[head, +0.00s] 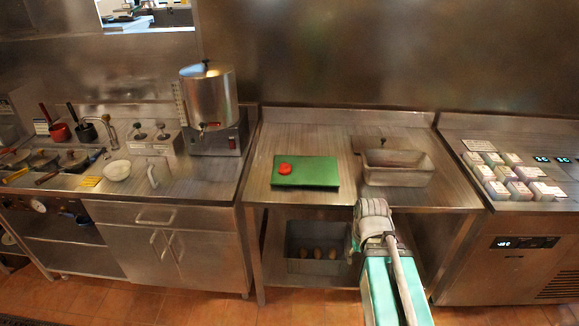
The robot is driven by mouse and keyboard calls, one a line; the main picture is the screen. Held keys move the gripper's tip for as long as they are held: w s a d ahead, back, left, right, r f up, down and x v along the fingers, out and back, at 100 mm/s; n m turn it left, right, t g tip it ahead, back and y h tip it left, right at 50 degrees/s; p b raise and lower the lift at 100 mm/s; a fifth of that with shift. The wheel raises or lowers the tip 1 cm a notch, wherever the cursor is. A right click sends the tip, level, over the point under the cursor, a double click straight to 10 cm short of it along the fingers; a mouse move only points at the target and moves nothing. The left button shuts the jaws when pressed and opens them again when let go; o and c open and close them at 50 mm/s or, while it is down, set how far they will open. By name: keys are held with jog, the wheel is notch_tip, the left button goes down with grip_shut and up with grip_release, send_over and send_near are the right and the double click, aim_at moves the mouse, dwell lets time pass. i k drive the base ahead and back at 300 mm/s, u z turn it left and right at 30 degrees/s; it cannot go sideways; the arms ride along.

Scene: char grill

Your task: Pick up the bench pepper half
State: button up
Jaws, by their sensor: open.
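A red pepper half (285,169) lies on the left part of a green cutting board (318,178), which lies flat on the steel bench (265,187). Nothing touches the pepper half from above. My arm, with grey and green links, rises from the bottom edge in front of the bench, right of the board. My gripper does not show in this view.
A metal pan (397,170) stands right of the board, with a small dark item (370,144) behind it. A crate (316,262) with several brown items sits on the lower shelf. A steel urn (209,97) stands on the left counter. Several small containers (508,174) fill the right counter.

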aim_at(285, 168)
jog(key=z, duration=0.05)
jog(key=i, duration=0.9)
jog(key=u, duration=0.1)
